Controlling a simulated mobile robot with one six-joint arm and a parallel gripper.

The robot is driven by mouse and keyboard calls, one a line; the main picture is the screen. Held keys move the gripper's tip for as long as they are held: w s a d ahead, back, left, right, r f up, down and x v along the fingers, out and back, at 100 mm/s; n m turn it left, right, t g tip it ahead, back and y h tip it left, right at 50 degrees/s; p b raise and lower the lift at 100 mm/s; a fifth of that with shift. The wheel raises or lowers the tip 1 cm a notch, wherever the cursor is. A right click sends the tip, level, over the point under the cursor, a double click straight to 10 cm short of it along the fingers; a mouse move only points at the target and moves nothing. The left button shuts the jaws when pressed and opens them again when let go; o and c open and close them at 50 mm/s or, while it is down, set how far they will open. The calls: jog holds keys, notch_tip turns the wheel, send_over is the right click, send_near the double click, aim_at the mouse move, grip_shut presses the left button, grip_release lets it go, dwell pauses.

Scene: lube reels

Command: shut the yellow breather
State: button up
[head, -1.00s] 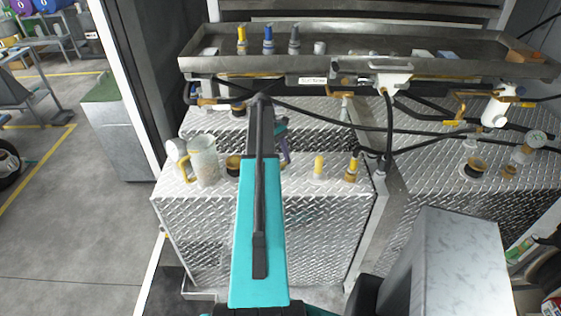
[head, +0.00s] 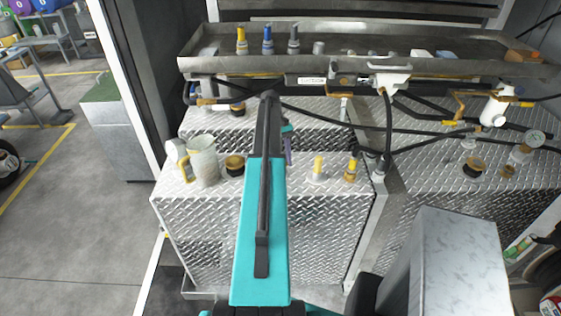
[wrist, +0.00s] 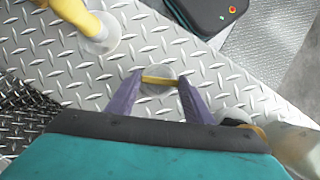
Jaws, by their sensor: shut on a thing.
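In the wrist view, the yellow breather shows as a thin yellow bar (wrist: 158,80) across a round grey base on the diamond-plate tank top. My gripper (wrist: 161,77) has one purple finger at each end of the bar and is shut on it. The bar lies crosswise between the fingertips. In the head view, only part of a purple finger of my gripper (head: 288,150) shows beside my arm. The breather is hidden there behind my arm.
A yellow-topped post (head: 318,166) and a brass fitting (head: 351,167) stand to the right. A clear jug (head: 204,162) and black-and-brass cap (head: 234,165) stand to the left. A hose (head: 330,118) and metal tray (head: 330,66) lie behind.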

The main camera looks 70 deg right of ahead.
jog(key=shift+s+d+m+t+y, duration=0.1)
jog(key=shift+m+t+y, duration=0.25)
jog(key=shift+m, duration=0.9)
jog(key=shift+s+m+t+y, duration=0.15)
jog(key=shift+m+t, duration=0.3)
jog(key=shift+m, duration=0.8)
jog(key=shift+w, duration=0.15)
